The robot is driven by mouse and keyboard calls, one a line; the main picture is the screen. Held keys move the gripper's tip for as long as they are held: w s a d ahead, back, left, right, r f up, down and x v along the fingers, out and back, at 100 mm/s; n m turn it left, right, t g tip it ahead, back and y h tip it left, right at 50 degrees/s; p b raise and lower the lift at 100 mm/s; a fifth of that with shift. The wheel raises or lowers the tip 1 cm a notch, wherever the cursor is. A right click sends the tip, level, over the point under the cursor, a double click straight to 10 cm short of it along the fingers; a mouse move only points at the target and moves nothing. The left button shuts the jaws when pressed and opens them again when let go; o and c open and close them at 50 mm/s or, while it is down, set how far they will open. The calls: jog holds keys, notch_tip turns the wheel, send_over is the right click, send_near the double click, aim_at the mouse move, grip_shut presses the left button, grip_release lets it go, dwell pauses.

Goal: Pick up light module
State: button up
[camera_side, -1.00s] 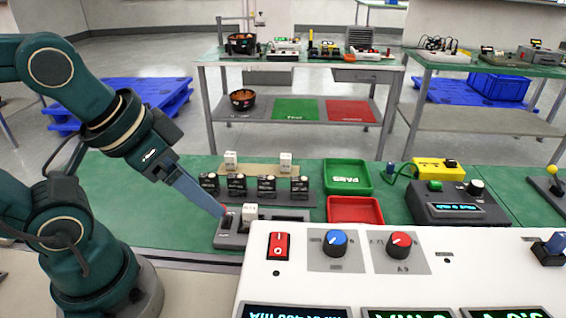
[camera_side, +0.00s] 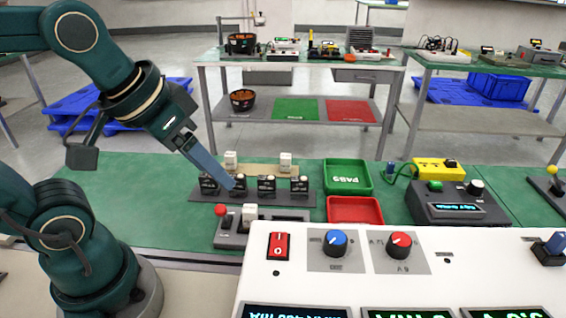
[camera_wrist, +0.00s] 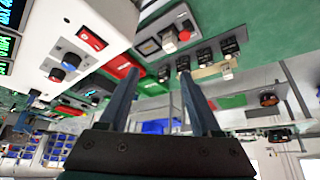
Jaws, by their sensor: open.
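The pale, light-coloured modules are small white blocks. One (camera_side: 231,160) and another (camera_side: 286,161) stand on a tan strip behind the dark rack (camera_side: 310,201). A third white block (camera_side: 249,213) sits in the grey fixture (camera_side: 229,241), beside a red knob (camera_side: 221,210); it also shows in the wrist view (camera_wrist: 168,45). My gripper (camera_side: 235,186) is open, its tips at the rack's row of black units. In the wrist view, the two fingers of my gripper (camera_wrist: 159,78) stand apart with nothing held between them. I cannot tell which block is the light module.
A green tray (camera_side: 369,177) and a red tray (camera_side: 354,209) stand right of the rack. A white control panel (camera_side: 480,258) fills the near right. A black meter box (camera_side: 458,207) is at right. The green mat (camera_side: 120,195) left of the rack is clear.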

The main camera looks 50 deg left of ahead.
jog(key=w+a+n+g, duration=0.2)
jog(key=w+a+n, duration=0.1)
jog(key=w+a, duration=0.25)
jog(key=n+g, duration=0.2)
jog(key=n, duration=0.1)
send_over(208, 177)
jog(key=w+d, duration=0.2)
jog(key=d, duration=0.1)
notch_tip(208, 177, down, 6)
jog(key=shift+n+g, duration=0.8)
jog(key=shift+n, duration=0.1)
jog(key=a+f, duration=0.1)
jog(key=s+a+f, duration=0.1)
jog(key=f, duration=0.1)
jog(key=a+f, duration=0.1)
jog(key=f, duration=0.1)
jog(key=shift+s+a+f, duration=0.1)
jog(key=shift+s+a, duration=0.15)
jog(key=shift+s, duration=0.1)
jog(key=shift+f, duration=2.45)
jog(key=shift+c, duration=0.3)
grip_shut()
